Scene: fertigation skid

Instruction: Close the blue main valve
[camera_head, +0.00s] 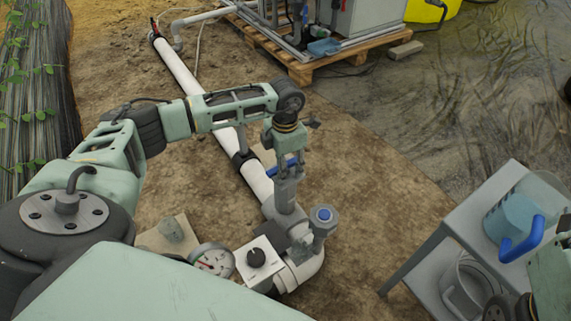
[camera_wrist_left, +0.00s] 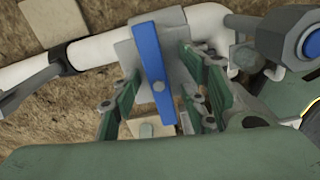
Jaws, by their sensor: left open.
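The blue main valve's bar handle (camera_wrist_left: 152,62) sits on a grey valve body (camera_wrist_left: 126,58) on the white pipe, in the left wrist view. The handle lies roughly crosswise to the pipe. In the head view, part of the blue handle (camera_head: 281,166) shows beside my left gripper (camera_head: 287,176), which hides the rest. My left gripper is open above the valve. In the wrist view its fingers (camera_wrist_left: 162,78) stand on either side of the handle, with gaps; I see no clear contact. My right gripper cannot be made out in the head view.
A grey fitting with a blue cap (camera_head: 323,215), a pressure gauge (camera_head: 213,260) and a white box with a black knob (camera_head: 257,259) stand close by. A grey cart (camera_head: 450,215) with a blue-handled jug (camera_head: 510,218) stands at right. Bare soil lies between.

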